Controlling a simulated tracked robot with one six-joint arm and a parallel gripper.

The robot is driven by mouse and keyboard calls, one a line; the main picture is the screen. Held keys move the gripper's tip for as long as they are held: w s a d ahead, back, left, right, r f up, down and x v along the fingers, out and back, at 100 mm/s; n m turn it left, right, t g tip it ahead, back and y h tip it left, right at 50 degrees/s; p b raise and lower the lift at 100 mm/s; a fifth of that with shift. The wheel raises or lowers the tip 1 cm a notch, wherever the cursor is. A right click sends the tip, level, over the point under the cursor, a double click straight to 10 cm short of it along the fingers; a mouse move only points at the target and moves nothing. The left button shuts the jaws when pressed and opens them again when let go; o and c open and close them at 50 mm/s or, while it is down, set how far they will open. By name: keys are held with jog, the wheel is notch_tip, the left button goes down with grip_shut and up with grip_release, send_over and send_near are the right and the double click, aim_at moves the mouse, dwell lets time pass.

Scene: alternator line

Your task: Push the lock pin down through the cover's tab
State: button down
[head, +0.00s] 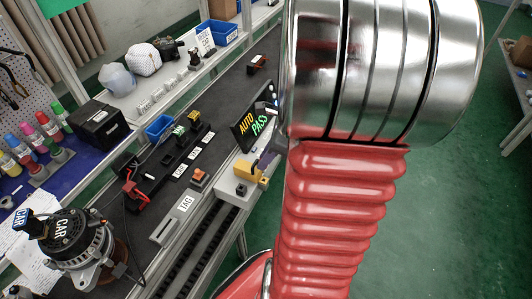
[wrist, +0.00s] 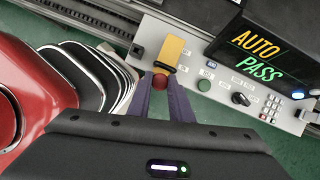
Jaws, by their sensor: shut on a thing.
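The yellow cover (wrist: 172,52) is on the light grey control panel (wrist: 205,62), beyond my fingertips in the wrist view. It also shows in the head view (head: 243,170). My gripper (wrist: 162,80) has its two purple fingers closed in on a small red, round-ended piece (wrist: 160,83), which looks like the lock pin. The piece is at the near end of the cover, by a dark band. The tab and the pin's lower end are hidden, so I cannot tell how deep the pin sits. In the head view my gripper (head: 265,162) is partly hidden by my red arm.
A black display (wrist: 262,58) reading AUTO and PASS stands close to the right of my gripper. The panel carries a green button (wrist: 204,85) and a black knob (wrist: 241,99). The dark bench (head: 215,110) runs behind, with an alternator (head: 75,245) at left.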

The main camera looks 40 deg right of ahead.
jog(key=shift+f, duration=1.5)
jog(key=shift+f, duration=0.8)
dwell(0.9)
jog(key=shift+r, duration=0.1)
jog(key=shift+r, duration=0.35)
jog(key=shift+r, duration=0.1)
jog(key=shift+f, duration=0.55)
dwell(1.7)
jog(key=c, duration=1.5)
grip_release()
jog(key=shift+d, duration=0.1)
